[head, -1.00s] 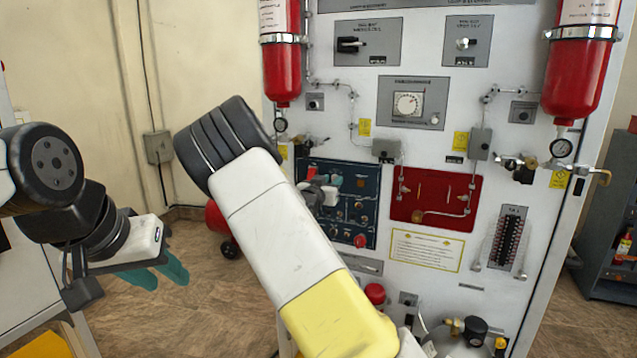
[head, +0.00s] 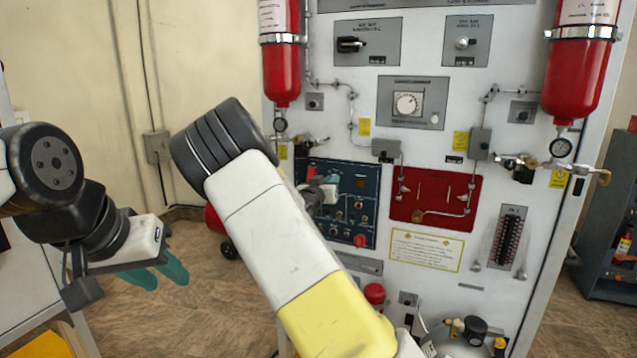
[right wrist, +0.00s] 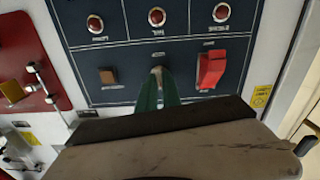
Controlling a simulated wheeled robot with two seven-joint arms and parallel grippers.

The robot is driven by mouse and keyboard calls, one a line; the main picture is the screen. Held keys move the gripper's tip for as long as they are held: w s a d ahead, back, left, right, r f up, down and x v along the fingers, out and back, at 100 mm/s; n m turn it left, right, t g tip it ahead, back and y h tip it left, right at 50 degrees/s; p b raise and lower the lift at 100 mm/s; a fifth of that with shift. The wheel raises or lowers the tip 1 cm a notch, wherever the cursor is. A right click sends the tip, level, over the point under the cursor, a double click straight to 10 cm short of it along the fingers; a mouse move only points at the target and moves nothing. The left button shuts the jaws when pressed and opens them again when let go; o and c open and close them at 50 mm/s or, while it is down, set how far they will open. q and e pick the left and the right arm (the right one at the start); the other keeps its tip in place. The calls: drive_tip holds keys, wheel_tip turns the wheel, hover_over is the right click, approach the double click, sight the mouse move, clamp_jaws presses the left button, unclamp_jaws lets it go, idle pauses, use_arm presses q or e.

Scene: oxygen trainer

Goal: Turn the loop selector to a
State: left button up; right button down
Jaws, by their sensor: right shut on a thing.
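The navy control panel (head: 345,228) is on the tall grey-white trainer board, partly hidden behind my right arm. In the right wrist view, my right gripper (right wrist: 157,90) has its green fingers closed around a small metal lever (right wrist: 157,72) on this panel. The lever sits between a brown square switch (right wrist: 108,77) and a red rocker switch (right wrist: 211,70). The lettering is too small to read, so I cannot confirm which control is the loop selector or which position it points to. My left gripper (head: 160,275) hangs open and empty at the left, away from the board.
A red panel (head: 435,195) with pipework is beside the navy panel. Red cylinders (head: 282,75) (head: 583,70) flank the board, with gauges and valves below. Open floor lies at the left.

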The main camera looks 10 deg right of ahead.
drive_tip(key=shift+a+n, duration=0.1)
drive_tip(key=shift+n, duration=3.5)
drive_tip(key=shift+f, duration=0.1)
drive_tip(key=c, duration=1.5)
unclamp_jaws()
